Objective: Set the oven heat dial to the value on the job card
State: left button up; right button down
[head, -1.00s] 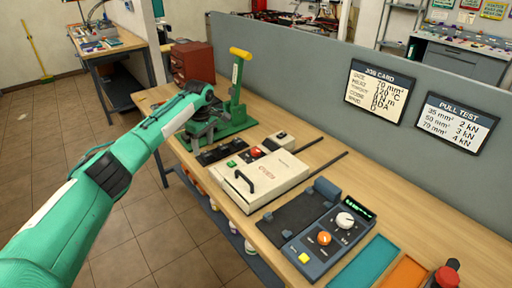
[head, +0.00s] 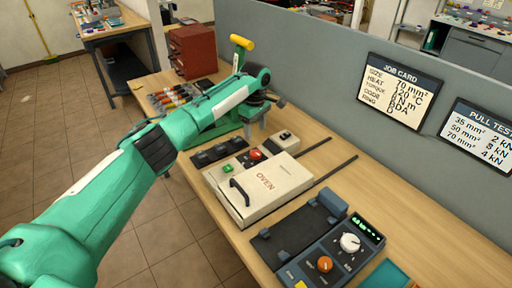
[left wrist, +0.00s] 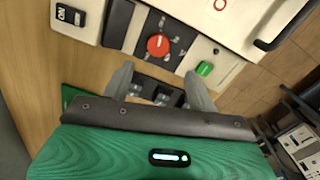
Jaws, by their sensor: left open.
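The oven (head: 266,187) is a cream box with a black handle on the workbench. Its red heat dial (head: 256,154) and green button (head: 228,169) sit on a panel at its far side. The dial also shows in the left wrist view (left wrist: 158,45), with a pale pointer line; the scale marks are too small to read. The job card (head: 400,90) on the grey partition reads heat 120 °C. My left gripper (left wrist: 160,92) is open and empty, with its fingertips apart from the dial and just short of it. My right gripper is not in view.
A small cream box with an ON switch (left wrist: 72,18) stands beside the oven panel. A dark block with compartments (head: 217,153) lies near the panel. A blue unit with white and orange knobs (head: 335,258) stands at the front right. A green press stands behind my arm.

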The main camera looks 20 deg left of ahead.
pick_arm(q)
send_over(256, 153)
notch_tip(256, 153, down, 4)
jog(key=shift+a+f+p, duration=0.1)
jog(key=shift+a+p, duration=0.05)
jog(key=shift+p, duration=0.2)
notch_tip(256, 153, down, 5)
jog(key=shift+f+p, duration=0.1)
jog(key=shift+p, duration=0.2)
jog(key=shift+f, duration=0.45)
jog(key=c, duration=1)
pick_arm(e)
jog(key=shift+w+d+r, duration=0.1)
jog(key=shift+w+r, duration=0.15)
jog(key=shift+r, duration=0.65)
